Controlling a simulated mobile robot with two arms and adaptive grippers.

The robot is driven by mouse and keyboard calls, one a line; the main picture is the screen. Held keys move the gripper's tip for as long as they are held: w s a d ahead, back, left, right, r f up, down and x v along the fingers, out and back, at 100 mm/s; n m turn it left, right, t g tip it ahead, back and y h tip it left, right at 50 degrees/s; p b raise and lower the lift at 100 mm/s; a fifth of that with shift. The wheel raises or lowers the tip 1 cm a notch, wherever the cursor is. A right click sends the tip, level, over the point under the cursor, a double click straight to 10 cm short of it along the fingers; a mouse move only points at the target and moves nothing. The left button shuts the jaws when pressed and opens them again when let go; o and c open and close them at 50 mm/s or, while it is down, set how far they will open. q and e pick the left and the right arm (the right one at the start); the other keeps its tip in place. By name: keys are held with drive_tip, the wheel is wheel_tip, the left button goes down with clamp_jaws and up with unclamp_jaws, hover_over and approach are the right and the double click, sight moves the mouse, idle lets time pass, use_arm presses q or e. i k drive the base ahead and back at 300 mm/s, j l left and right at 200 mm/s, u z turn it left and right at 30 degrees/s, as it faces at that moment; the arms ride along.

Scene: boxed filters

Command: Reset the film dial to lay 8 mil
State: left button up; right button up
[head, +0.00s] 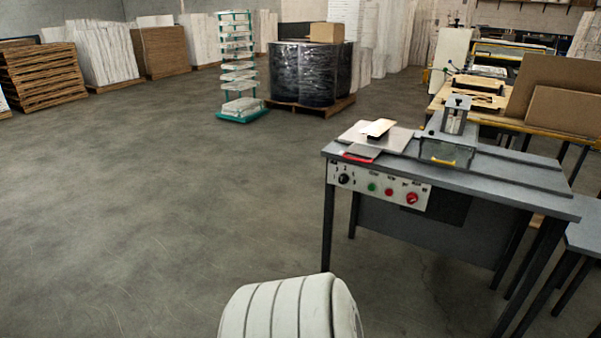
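A grey metal workbench machine (500,185) stands at the right. Its light front panel (360,193) carries a black round dial (344,179) at the left end, with small marks around it. These marks and the dial's setting are too small to read. To the right of the dial are a green button (371,187), a red button (389,191) and a larger red knob (411,198). Neither of my grippers is in view.
A board with a dark-and-cream item (380,128) and a red-edged grey plate (361,154) lie on the machine's top. A wrapped black pallet load (303,75) and a teal rack (238,65) stand behind. Open concrete floor (170,180) lies left of the machine.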

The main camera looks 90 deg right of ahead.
sight(344, 178)
drive_tip(key=z, duration=1.5)
drive_tip(key=l, duration=0.05)
